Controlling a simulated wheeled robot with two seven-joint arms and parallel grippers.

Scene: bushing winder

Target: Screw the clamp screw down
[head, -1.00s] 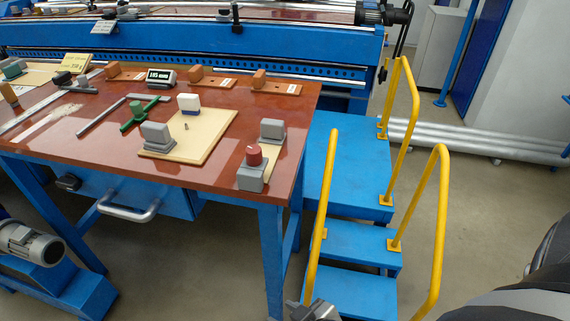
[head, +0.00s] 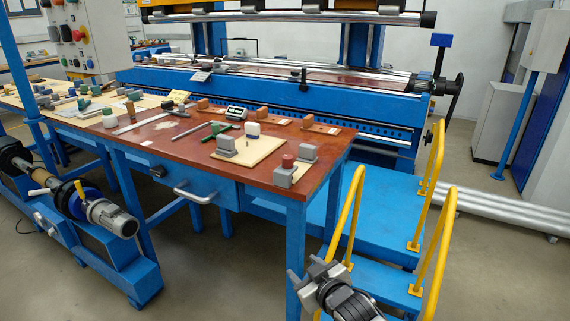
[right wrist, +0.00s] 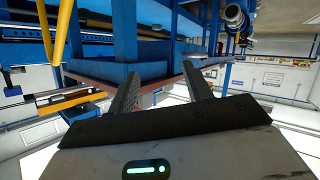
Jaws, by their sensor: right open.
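I cannot tell for sure which part is the clamp screw. A grey block with a red knob (head: 287,161) stands at the front right corner of the red-brown table (head: 180,155). A pale board (head: 262,153) beside it carries a grey stepped block (head: 226,146) and a white block with a dark blue base (head: 252,130). A green T-shaped tool (head: 216,130) lies left of the board. My right gripper (head: 311,270) is open and empty, in front of the table and below its top. It also shows in the right wrist view (right wrist: 160,74). My left gripper is not in view.
Blue steps (head: 375,240) with yellow handrails (head: 437,165) stand right of the table, close to my right gripper. A long blue machine (head: 270,105) runs behind the table. A drawer handle (head: 193,196) sticks out at the front. A motor unit (head: 110,217) stands at left.

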